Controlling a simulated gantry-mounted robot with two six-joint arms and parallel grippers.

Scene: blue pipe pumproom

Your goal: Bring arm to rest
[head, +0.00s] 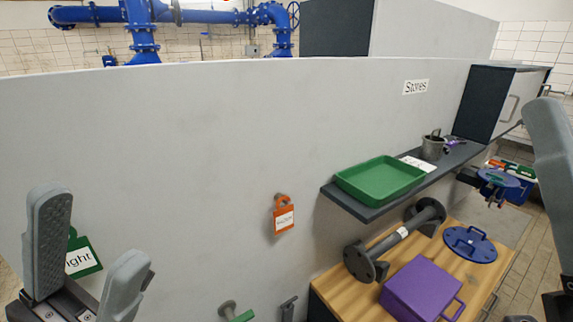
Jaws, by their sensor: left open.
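My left gripper (92,228) is at the lower left, its two grey fingers spread apart with nothing held between them. It is in front of the grey wall panel (190,170). A green tag (84,258) reading "...ight" hangs behind it and shows between the fingers, partly hidden. At the right edge a grey finger of my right gripper (551,160) shows, cut off by the frame. Its other finger is not clearly seen, so its opening cannot be judged.
A shelf (345,200) under a "Stores" sign (416,87) holds a green tray (380,180) and a grey cup (433,148). Below, a wooden bench (325,289) carries a flanged pipe (402,236), a purple box (420,291) and a blue disc (469,244). An orange tag (284,219) hangs on the wall.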

